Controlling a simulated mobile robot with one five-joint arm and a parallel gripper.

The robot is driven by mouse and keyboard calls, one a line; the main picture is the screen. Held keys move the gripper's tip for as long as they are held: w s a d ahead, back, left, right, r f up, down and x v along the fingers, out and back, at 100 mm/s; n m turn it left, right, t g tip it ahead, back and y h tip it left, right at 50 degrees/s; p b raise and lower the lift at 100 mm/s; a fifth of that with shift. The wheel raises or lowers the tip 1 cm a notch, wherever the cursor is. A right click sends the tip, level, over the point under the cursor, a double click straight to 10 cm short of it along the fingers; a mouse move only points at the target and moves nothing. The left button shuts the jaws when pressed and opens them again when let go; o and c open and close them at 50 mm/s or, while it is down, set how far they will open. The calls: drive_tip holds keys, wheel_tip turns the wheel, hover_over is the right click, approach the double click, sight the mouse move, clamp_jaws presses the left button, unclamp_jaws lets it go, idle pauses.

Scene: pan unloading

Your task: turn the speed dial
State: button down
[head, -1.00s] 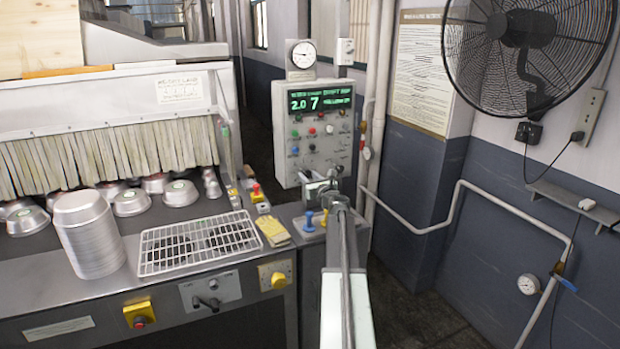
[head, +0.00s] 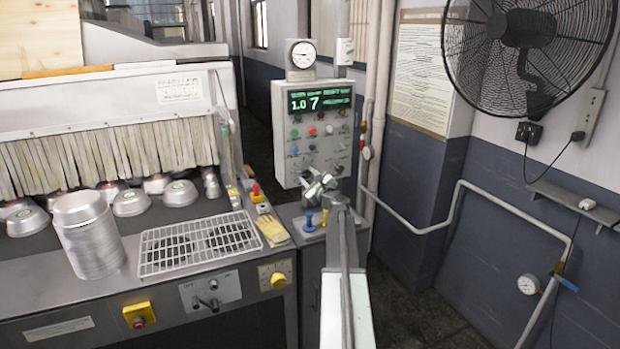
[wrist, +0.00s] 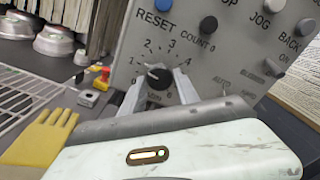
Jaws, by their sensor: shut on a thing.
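The speed dial (wrist: 158,76) is a dark round knob on the grey control panel (head: 289,160), within a printed number scale. In the wrist view its pale pointer mark lies near the 1. My gripper (wrist: 159,84) is shut on the dial, one pale finger on either side of it. In the head view my gripper (head: 318,186) is at the lower part of the panel and largely hides the dial. The green display (head: 320,99) at the panel's top reads 1.0 and 7.
Other knobs and buttons, including a blue RESET button (wrist: 164,5), sit close above the dial. A wire rack (head: 196,243), a yellow glove (head: 272,230) and stacked pans (head: 92,245) lie to the left. A pipe (head: 420,230) runs along the right wall.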

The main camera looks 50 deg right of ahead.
drive_tip(key=shift+s+n, duration=0.1)
drive_tip(key=shift+n, duration=0.6)
drive_tip(key=c, duration=0.9)
unclamp_jaws()
drive_tip(key=v, duration=0.7)
drive_tip(key=shift+s, duration=0.35)
drive_tip(key=shift+a, duration=0.1)
